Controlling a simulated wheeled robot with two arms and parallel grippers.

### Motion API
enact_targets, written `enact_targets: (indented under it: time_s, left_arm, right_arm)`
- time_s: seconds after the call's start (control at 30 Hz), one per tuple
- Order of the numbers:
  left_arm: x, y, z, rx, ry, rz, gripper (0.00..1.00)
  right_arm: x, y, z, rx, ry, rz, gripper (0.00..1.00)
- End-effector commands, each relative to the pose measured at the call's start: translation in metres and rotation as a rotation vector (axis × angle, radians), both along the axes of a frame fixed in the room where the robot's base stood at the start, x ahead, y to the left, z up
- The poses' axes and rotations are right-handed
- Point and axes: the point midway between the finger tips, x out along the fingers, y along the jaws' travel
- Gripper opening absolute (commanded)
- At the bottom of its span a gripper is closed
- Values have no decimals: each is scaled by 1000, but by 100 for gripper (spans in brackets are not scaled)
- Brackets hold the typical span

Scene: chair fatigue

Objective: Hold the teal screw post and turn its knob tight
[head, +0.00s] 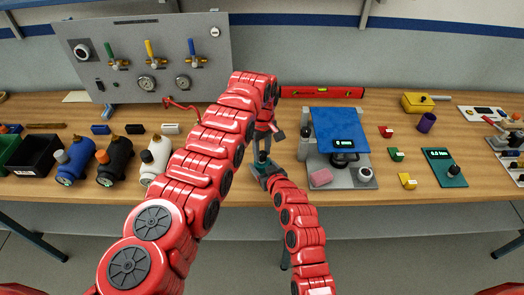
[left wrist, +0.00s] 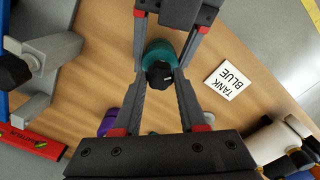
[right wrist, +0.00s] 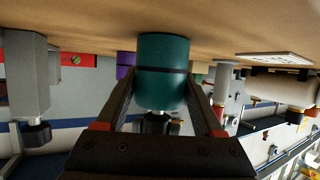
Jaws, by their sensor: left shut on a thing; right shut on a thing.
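The teal screw post stands upright on the bench; in the left wrist view its teal body (left wrist: 158,48) shows under a black knob (left wrist: 160,75). My left gripper (head: 263,148) comes from above, its fingers shut on the knob from both sides. My right gripper (head: 263,168) comes in low from the front and is shut around the teal body. In the right wrist view, which is upside down, the teal body (right wrist: 163,68) fills the space between the fingers. In the head view my arms hide most of the post.
A white label reading TANK BLUE (left wrist: 229,80) lies beside the post. A grey stand with a blue plate (head: 340,130) is close on the right. A valve panel (head: 150,55) and a red level (head: 320,92) are behind.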

Motion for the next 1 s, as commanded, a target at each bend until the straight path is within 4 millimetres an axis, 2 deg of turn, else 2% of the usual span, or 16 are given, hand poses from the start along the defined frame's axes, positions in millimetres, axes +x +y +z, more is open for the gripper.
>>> enact_targets:
  time_s: [1.0]
  left_arm:
    - [0,0,0,0,0,-963,0]
  right_arm:
    - [0,1,0,1,-1,1,0]
